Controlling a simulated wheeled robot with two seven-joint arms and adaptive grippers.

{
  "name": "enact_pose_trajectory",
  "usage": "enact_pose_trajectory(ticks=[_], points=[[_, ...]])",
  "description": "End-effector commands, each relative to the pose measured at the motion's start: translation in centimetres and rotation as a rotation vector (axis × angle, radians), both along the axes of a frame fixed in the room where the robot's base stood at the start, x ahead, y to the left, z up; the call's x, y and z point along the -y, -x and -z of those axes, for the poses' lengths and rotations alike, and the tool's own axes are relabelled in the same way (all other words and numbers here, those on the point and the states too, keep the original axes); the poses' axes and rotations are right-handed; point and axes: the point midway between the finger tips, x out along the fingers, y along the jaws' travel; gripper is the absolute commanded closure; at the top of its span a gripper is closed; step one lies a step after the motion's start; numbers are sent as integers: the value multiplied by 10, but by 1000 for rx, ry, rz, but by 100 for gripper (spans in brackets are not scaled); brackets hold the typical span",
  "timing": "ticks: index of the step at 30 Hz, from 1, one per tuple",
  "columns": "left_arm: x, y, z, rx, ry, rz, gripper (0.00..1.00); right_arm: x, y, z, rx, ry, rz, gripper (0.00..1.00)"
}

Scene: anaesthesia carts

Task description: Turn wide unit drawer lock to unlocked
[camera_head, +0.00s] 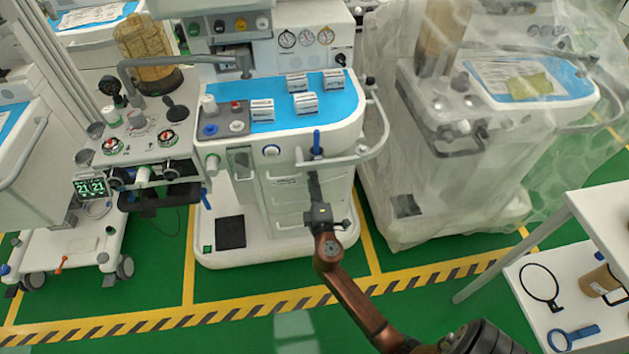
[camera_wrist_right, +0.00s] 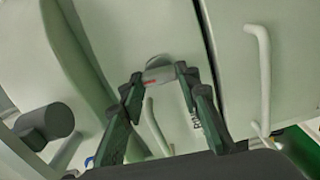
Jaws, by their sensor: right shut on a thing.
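The wide unit is the white anaesthesia cart (camera_head: 345,205) with a blue top, in the middle of the head view. My right gripper (camera_head: 314,178) reaches up to its drawer front from below. In the right wrist view, the fingertips of this gripper (camera_wrist_right: 160,76) stand on either side of a small silver-grey round drawer lock (camera_wrist_right: 158,70) and are shut on it. The lock's turn position cannot be read. In the head view the lock is hidden by the gripper. My left gripper is not in view.
Drawer handles (camera_wrist_right: 264,75) stick out near the gripper. A plastic-covered cart (camera_head: 470,170) stands at the right, and a white shelf (camera_head: 560,290) at lower right. Green floor is open in front.

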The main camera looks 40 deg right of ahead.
Motion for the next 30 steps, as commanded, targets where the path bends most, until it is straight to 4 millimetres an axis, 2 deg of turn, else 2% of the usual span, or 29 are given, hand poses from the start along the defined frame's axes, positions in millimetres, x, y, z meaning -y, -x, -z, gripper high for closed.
enact_pose_trajectory(ticks=[9, 23, 24, 30], points=[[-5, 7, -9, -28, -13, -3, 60, -1, 0, 1, -48, 76, -2, 94], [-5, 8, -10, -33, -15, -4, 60, -1, 0, 2, -54, 87, -2, 94], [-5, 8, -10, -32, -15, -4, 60, -1, 0, 1, -54, 87, -2, 68], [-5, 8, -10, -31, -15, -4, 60, 0, 0, 1, -53, 85, -1, 54]])
